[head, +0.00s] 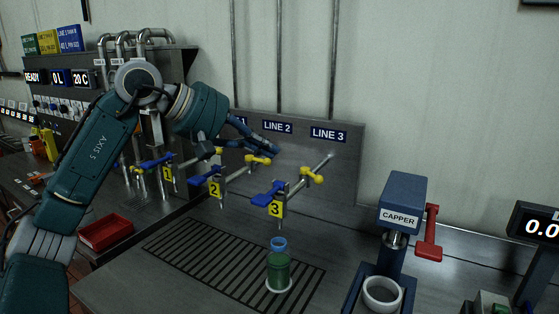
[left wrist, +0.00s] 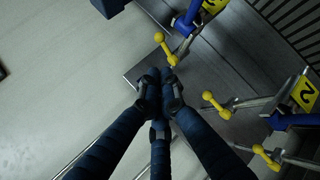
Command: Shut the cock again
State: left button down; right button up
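Three cocks with blue levers stand in a row on pipes, with yellow tags 1, 2 and 3. Cock 3 (head: 268,195) has its blue lever pointing left; cock 2 (head: 207,179) and cock 1 (head: 156,161) look much alike. Yellow T-shaped handles sit on the pipes behind, at line 3 (head: 313,175) and line 2 (head: 258,161). A green container with a blue ring at its top (head: 278,270) stands below cock 3. My left gripper (head: 270,150) is above and behind the cocks; its fingers meet, empty, in the left wrist view (left wrist: 160,80).
A capper (head: 403,203) with a red lever stands at the right. A slatted drain grate (head: 220,262) lies under the cocks. A red tray (head: 105,233) is at the left. A backboard (head: 345,185) with line labels stands behind the cocks.

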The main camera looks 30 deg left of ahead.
aim_at(312, 175)
pick_arm(q)
jog(key=p+x, duration=0.3)
jog(key=x, duration=0.9)
jog(key=shift+w, duration=0.2)
jog(key=shift+f, duration=0.1)
